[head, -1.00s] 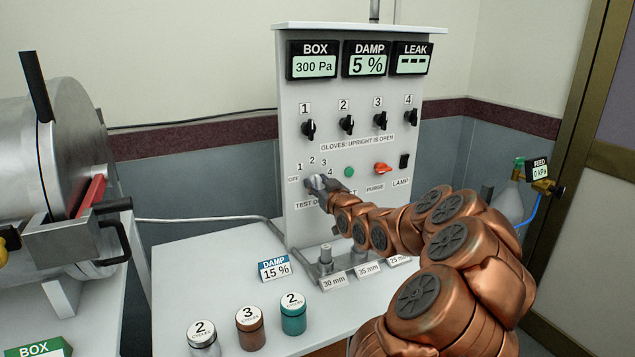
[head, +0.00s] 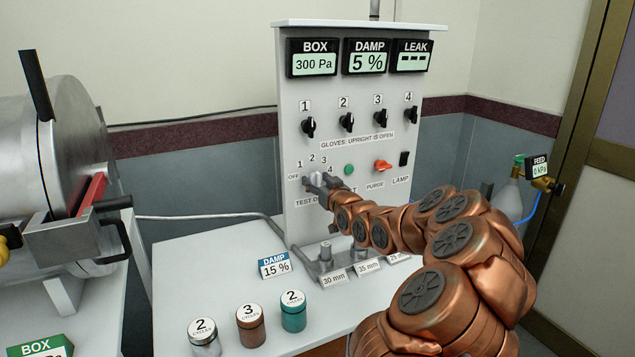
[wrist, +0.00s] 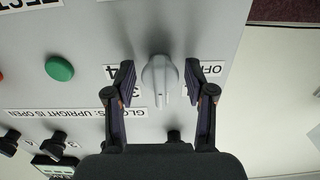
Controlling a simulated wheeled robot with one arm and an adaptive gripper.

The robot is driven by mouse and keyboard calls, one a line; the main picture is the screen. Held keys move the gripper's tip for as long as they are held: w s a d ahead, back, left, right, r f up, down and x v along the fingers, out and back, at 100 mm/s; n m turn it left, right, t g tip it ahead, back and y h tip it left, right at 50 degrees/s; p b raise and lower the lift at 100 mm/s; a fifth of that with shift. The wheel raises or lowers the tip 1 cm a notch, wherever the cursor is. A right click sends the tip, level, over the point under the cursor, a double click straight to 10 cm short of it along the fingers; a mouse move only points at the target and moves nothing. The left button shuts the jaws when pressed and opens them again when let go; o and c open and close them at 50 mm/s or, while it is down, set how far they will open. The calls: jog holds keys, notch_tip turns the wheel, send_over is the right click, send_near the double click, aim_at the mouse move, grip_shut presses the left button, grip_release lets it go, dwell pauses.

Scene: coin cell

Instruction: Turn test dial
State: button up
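The test dial (head: 317,179) is a light grey knob low on the left of the upright panel, ringed by the labels OFF, 1, 2, 3 and 4. The wrist view shows the dial (wrist: 160,80) upside down, its ridge pointing down the picture; I cannot tell which number it meets. My gripper (head: 320,184) is at the dial. In the wrist view my gripper (wrist: 161,78) has one dark finger on each side of the knob, with a narrow gap on both sides. Part of the "TEST DIAL" label is hidden by my gripper in the head view.
A green button (head: 349,170) and an orange purge knob (head: 383,165) sit right of the dial. Black glove knobs are above. Displays (head: 366,59) read BOX 300 Pa, DAMP 5 % and a dashed LEAK. Lidded jars (head: 250,325) and a DAMP 15 % card (head: 274,266) stand on the table.

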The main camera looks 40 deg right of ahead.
jog(key=shift+o, duration=0.4)
jog(key=shift+s, duration=0.1)
jog(key=shift+s, duration=0.25)
jog(key=v, duration=1.1)
jog(key=shift+a, duration=0.2)
jog(key=shift+s, duration=0.15)
